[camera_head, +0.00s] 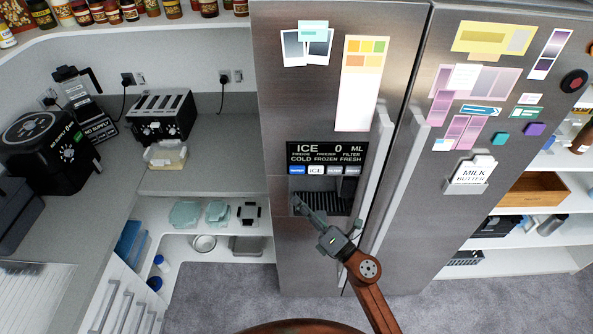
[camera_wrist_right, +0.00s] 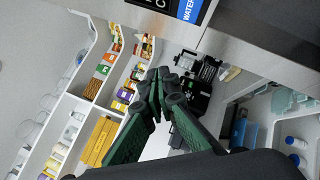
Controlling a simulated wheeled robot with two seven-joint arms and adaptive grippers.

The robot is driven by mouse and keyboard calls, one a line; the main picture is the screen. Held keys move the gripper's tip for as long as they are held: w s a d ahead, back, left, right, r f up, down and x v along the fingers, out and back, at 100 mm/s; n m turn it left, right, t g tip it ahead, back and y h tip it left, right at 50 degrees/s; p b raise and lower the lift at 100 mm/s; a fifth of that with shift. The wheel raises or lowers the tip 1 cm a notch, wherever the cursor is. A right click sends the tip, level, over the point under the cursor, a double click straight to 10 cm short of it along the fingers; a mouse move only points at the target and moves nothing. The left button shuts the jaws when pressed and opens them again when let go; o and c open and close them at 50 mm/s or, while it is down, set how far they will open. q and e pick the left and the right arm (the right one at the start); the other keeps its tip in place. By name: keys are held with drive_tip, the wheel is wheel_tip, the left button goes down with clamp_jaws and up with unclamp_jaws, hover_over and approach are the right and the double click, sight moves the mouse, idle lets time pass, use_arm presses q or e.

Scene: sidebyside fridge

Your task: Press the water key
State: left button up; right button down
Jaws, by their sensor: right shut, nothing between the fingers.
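The dispenser panel (camera_head: 328,154) is on the left fridge door in the head view. Its display reads ICE and 0 ML. The water key (camera_head: 297,170) is the blue key at the left end of the row below the display. In the right wrist view, the blue water key (camera_wrist_right: 187,9) shows at the top edge, partly cut off. My right gripper (camera_head: 299,203) is shut and empty, just below the water key in the head view and apart from it in the wrist view (camera_wrist_right: 159,76). My left gripper is out of view.
The ICE key (camera_head: 316,170) is right beside the water key, with more keys further right. The dispenser recess (camera_head: 325,203) is below. Long door handles (camera_head: 378,180) stand out to the right. A counter with a toaster (camera_head: 162,117) is on the left.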

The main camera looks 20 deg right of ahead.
drive_tip(key=b, duration=0.1)
approach(291, 169)
drive_tip(key=shift+a+x, duration=0.2)
drive_tip(key=shift+x, duration=1.1)
drive_tip(key=shift+a+x, duration=0.15)
drive_tip(key=shift+x, duration=1.1)
drive_tip(key=shift+s+r, duration=0.1)
drive_tip(key=shift+w+d, duration=0.1)
drive_tip(key=shift+w, duration=0.2)
drive_tip(key=shift+w+d, duration=0.1)
drive_tip(key=shift+w, duration=0.3)
drive_tip(key=shift+s, duration=0.2)
drive_tip(key=shift+s+a, duration=0.2)
drive_tip(key=shift+s, duration=0.45)
